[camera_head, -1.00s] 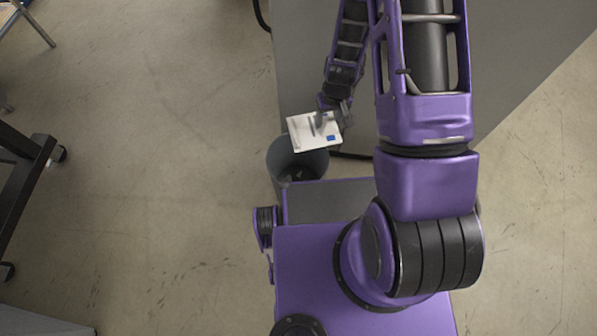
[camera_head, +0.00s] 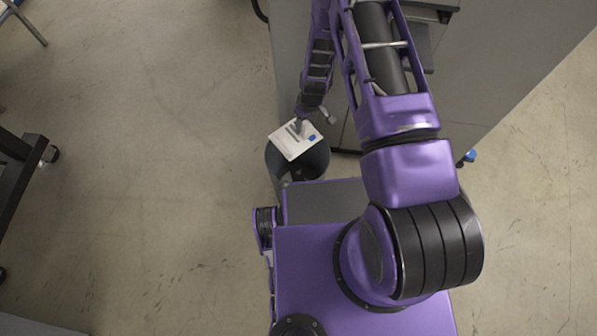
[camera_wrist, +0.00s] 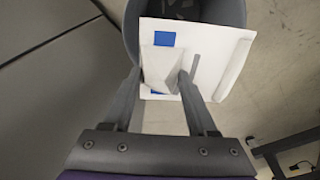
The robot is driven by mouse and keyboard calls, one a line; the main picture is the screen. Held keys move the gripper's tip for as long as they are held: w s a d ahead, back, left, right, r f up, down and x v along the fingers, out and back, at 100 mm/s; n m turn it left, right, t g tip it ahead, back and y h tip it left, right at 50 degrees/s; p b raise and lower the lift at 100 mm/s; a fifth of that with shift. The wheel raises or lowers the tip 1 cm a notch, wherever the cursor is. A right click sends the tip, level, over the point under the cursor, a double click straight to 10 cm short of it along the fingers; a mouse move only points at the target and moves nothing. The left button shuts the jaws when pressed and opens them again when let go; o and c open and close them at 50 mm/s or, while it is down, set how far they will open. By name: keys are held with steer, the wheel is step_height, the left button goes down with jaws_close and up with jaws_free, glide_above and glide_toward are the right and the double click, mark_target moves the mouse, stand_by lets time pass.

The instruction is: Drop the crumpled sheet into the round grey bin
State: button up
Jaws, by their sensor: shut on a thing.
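The crumpled sheet (camera_head: 294,139) is white and creased with blue patches. It is held above the round grey bin (camera_head: 313,163), covering part of its opening. In the wrist view the sheet (camera_wrist: 210,60) sits between and beyond the fingertips, in front of the bin (camera_wrist: 132,30), which shows behind it. My gripper (camera_head: 301,127) is shut on the sheet; in the wrist view its two fingers (camera_wrist: 160,76) reach up to it. Some dark shapes show inside the bin, but I cannot tell what they are.
A grey cabinet (camera_head: 455,80) stands right behind the bin, under my arm. A black-legged stand (camera_head: 22,150) with castors is at the left. The concrete floor (camera_head: 160,200) between it and the bin is clear.

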steer(key=shift+f+b, duration=0.65)
steer(key=shift+f, duration=0.9)
steer(key=o, duration=1.4)
step_height(320, 180, up, 17)
steer(key=s+d+p, duration=0.1)
steer(key=p, duration=0.2)
steer(key=shift+s+r, duration=0.2)
steer(key=shift+s, duration=0.2)
